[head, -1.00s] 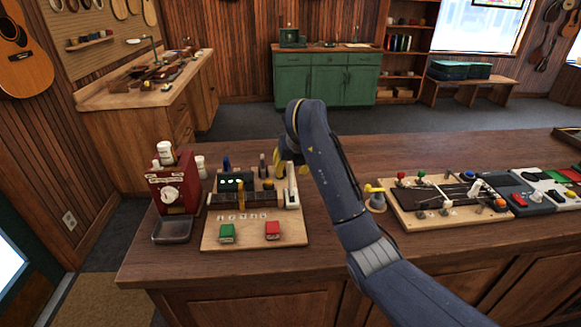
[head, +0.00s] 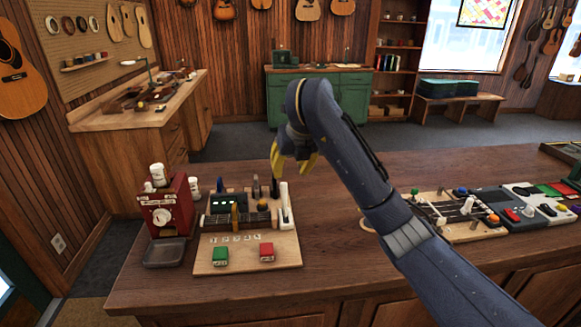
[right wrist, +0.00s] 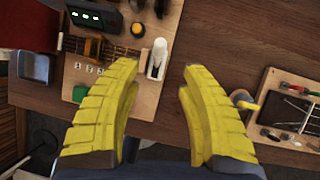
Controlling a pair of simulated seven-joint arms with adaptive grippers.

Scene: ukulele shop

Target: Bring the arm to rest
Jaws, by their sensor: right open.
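My right arm reaches in from the lower right of the head view and bends down at its wrist. Its yellow-fingered gripper (head: 292,162) is above the counter, just behind and right of a wooden board (head: 205,262) with small fittings. In the right wrist view the two yellow fingers (right wrist: 158,110) stand wide apart with nothing between them. Beneath them lie the board's edge with a white upright piece (right wrist: 157,60) and bare counter wood (right wrist: 215,35). My left gripper is not in view.
A red box with a dial (head: 166,208) and a grey tray (head: 165,253) stand left of the board. A second board with knobs (head: 455,228) lies to the right.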

